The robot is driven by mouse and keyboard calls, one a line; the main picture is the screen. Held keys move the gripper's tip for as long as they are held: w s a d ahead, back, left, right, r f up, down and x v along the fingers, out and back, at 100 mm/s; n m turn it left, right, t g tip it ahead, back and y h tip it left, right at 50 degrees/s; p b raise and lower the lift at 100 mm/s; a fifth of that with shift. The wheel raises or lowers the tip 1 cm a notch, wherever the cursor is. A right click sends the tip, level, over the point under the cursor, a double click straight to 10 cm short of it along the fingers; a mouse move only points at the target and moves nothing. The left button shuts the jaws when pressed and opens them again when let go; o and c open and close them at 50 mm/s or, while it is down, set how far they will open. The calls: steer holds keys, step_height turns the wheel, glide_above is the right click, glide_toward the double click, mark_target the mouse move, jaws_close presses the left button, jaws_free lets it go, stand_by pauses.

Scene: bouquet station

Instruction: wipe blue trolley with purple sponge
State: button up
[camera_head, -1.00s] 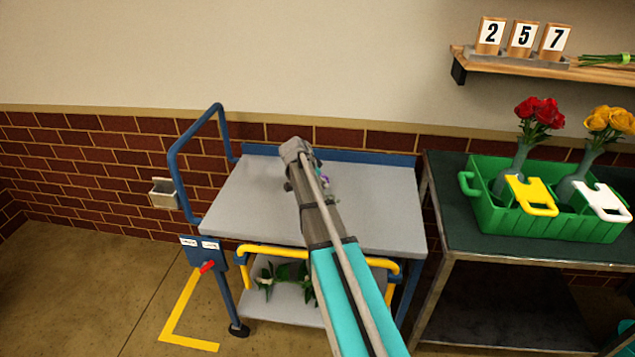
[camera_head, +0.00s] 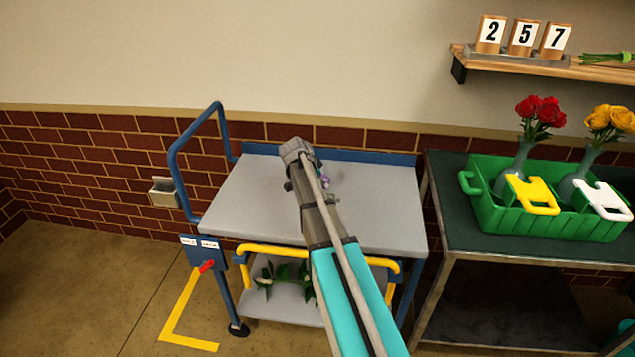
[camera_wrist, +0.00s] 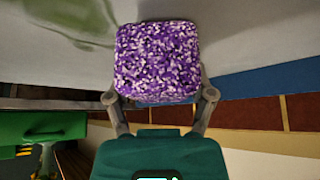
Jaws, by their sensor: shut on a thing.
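The blue trolley (camera_head: 240,205) stands against the brick wall, with a grey top, a blue push handle at its left and a blue rear edge. My gripper (camera_wrist: 157,95) is shut on the purple sponge (camera_wrist: 157,62), a speckled purple and white block, in the wrist view. In the head view my arm hides most of the gripper and sponge; only a bit of purple (camera_head: 325,180) shows over the rear middle of the top. A dull greenish patch (camera_wrist: 65,20) shows on the grey surface in the wrist view. I cannot tell whether the sponge touches the top.
A green-topped table (camera_head: 450,235) stands at the right with a green crate (camera_head: 530,222) holding vases of red and yellow roses. A yellow bar (camera_head: 270,248) runs along the trolley's front. Greenery (camera_head: 272,280) lies on its lower shelf. A wooden shelf (camera_head: 560,68) hangs above right.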

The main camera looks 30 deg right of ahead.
steer(key=shift+f+b, duration=0.75)
steer(key=shift+f, duration=0.05)
steer(key=shift+s, duration=0.1)
stand_by(0.3)
steer(key=shift+s+a+r, duration=0.1)
steer(key=shift+s+a, duration=0.45)
steer(key=shift+s, duration=0.2)
steer(key=shift+s+a+r, duration=0.1)
steer(key=shift+s+a, duration=0.4)
steer(key=shift+s, duration=0.25)
steer(key=shift+s+f, duration=0.1)
steer(key=shift+s+a+f, duration=0.1)
steer(key=shift+s+a, duration=0.45)
steer(key=shift+s, duration=0.25)
steer(key=shift+s+a, duration=0.55)
steer(key=shift+s, duration=0.2)
steer(key=shift+s+a, duration=0.55)
steer(key=shift+s, duration=0.25)
steer(key=shift+s+a, duration=0.5)
steer(key=shift+s, duration=0.25)
steer(key=shift+s+a+f, duration=0.1)
steer(key=shift+s+a, duration=0.45)
steer(key=shift+s, duration=0.3)
steer(key=shift+s+a, duration=0.55)
steer(key=shift+s, duration=0.25)
